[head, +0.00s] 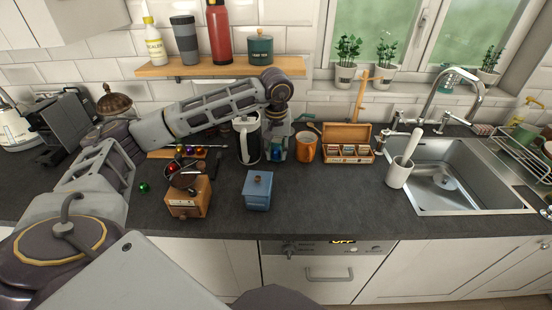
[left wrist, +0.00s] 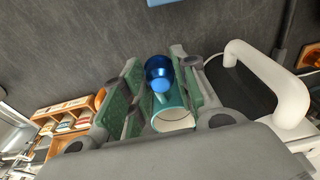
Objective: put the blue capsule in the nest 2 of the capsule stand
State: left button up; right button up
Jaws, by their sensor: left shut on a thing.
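The blue capsule (left wrist: 160,72), shiny and metallic, sits between the fingertips of my left gripper (left wrist: 160,82) in the left wrist view. The gripper is shut on it. In the head view the left gripper (head: 279,148) hangs beneath its raised arm, right of the white-handled jug, and its fingers are partly hidden. What looks like the capsule stand (head: 160,154), a low wooden strip with several coloured capsules, lies at the left behind the grinder. The nest numbers cannot be read. My right gripper is not in view.
A teal mug (left wrist: 173,120) shows behind the capsule. The jug (head: 248,138) stands between gripper and stand. The wooden grinder (head: 188,198), blue canister (head: 257,192) and orange mug (head: 306,147) stand nearby. A green capsule-like item (head: 145,187) lies left. The front right counter is clear.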

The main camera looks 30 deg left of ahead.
pick_arm(q)
jog(key=shift+r, duration=0.4)
